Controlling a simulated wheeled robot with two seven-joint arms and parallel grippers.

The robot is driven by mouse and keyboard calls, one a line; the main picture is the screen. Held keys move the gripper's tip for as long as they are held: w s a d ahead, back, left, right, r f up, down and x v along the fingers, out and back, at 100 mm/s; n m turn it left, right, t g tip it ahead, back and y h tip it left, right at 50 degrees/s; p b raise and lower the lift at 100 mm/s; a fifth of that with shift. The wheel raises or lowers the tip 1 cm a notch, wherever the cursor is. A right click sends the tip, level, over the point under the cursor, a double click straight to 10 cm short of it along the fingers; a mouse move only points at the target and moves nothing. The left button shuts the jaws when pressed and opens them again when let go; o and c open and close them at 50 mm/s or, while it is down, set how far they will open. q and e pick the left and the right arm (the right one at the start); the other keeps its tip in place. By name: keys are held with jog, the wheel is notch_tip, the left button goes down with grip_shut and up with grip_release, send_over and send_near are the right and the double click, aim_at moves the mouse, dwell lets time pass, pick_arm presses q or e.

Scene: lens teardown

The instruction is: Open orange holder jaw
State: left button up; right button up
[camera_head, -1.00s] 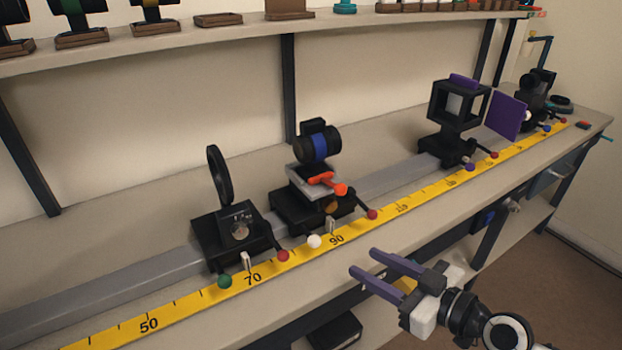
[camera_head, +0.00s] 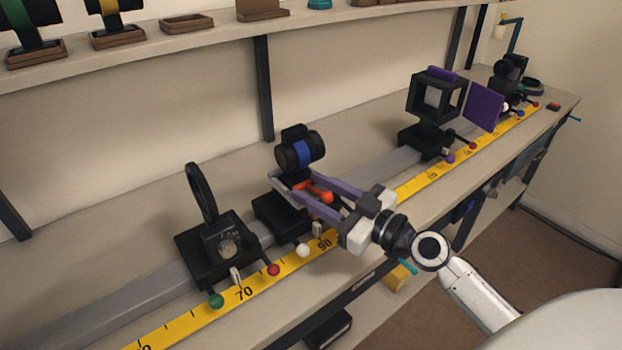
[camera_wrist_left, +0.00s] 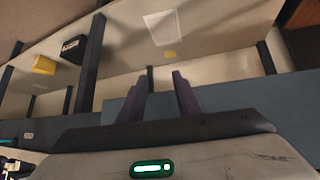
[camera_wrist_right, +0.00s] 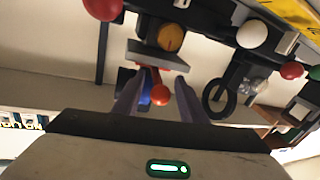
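The orange holder jaw (camera_head: 308,187) is a lever ending in an orange-red ball (camera_head: 327,197). It sits on the holder below a black lens with a blue band (camera_head: 302,153). My right gripper (camera_head: 293,178) is open over the holder, one purple finger on each side of the jaw. In the right wrist view, the ball (camera_wrist_right: 160,95) lies between the two fingers, with space on both sides; contact is not visible. My left gripper (camera_wrist_left: 161,80) is open and empty in its wrist view, away from the holder. It is outside the head view.
A black ring mount (camera_head: 202,195) stands left of the holder on the grey rail. A black frame mount (camera_head: 437,98) and purple panel (camera_head: 484,108) stand farther right. A yellow scale (camera_head: 410,185) and several coloured knobs line the front. The shelf (camera_head: 165,47) is above.

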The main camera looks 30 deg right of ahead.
jog(key=shift+w+a, duration=0.2)
jog(key=shift+w, duration=0.35)
pick_arm(q)
jog(key=shift+a+r, duration=0.1)
jog(key=shift+r, duration=0.05)
